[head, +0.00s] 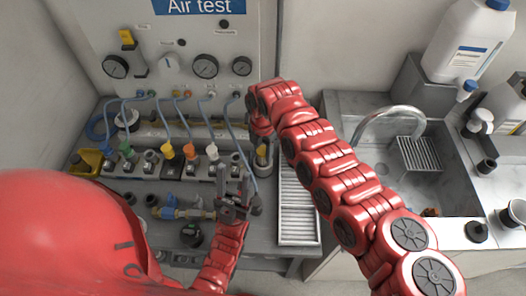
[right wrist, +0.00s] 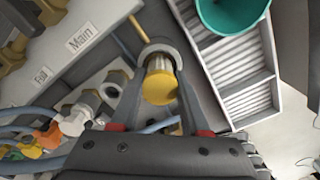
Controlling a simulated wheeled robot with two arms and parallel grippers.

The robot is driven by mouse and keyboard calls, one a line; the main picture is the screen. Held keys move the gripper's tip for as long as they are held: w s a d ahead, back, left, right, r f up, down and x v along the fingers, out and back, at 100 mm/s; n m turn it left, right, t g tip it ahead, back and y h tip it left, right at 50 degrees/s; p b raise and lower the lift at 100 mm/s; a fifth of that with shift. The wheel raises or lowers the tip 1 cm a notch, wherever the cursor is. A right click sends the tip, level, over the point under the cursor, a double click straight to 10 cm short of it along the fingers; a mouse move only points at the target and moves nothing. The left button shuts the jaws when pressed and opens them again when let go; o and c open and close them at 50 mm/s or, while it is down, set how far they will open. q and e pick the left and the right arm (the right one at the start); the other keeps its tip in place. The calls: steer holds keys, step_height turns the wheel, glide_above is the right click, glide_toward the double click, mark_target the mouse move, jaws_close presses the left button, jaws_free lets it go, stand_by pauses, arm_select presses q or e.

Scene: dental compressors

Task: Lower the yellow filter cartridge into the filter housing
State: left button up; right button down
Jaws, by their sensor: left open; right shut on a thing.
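The yellow filter cartridge (right wrist: 161,88) is between the fingers of my right gripper (right wrist: 160,62), which is shut on it. In the right wrist view its round yellow end faces the camera, with a metallic part beyond it. A pale grey ring (right wrist: 152,50), perhaps the rim of the filter housing, surrounds that part; I cannot tell how deep the cartridge sits. In the head view the cartridge (head: 262,152) shows below my right wrist, at the right end of the valve row. My left gripper (head: 235,186) is open over the bench, left of it.
Valves with coloured caps (head: 168,151) and blue hoses stand to the left. A slotted white tray (head: 298,205) lies right of the cartridge. A teal cup (right wrist: 232,12) is close by in the wrist view. A sink with a tap (head: 390,116) is further right.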

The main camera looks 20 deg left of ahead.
steer(key=shift+b, duration=0.4)
stand_by(0.3)
steer(key=shift+f, duration=0.1)
steer(key=shift+f+b, duration=0.6)
steer(key=shift+b, duration=0.05)
steer(key=shift+c, duration=1.6)
jaws_free()
step_height(320, 180, up, 17)
steer(key=p, duration=0.3)
steer(key=shift+r+p, duration=0.2)
steer(key=shift+p, duration=0.1)
